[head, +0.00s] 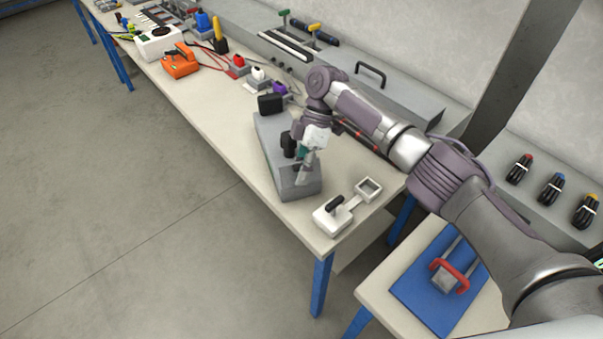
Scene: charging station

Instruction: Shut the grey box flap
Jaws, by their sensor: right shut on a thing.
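The grey box (272,155) lies near the front edge of the long cream table. Its flap (307,172) seems to be the small light-grey piece standing up, tilted, at the box's near right end. My right gripper (305,157) reaches down over that end and is shut on what looks like the flap. The fingers and wrist partly hide the flap and the box's top, so the flap's exact angle is hard to tell. My left gripper is not in view.
An orange device (180,62) stands farther left. A blue mat (440,280) with a red handle is on the lower table.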

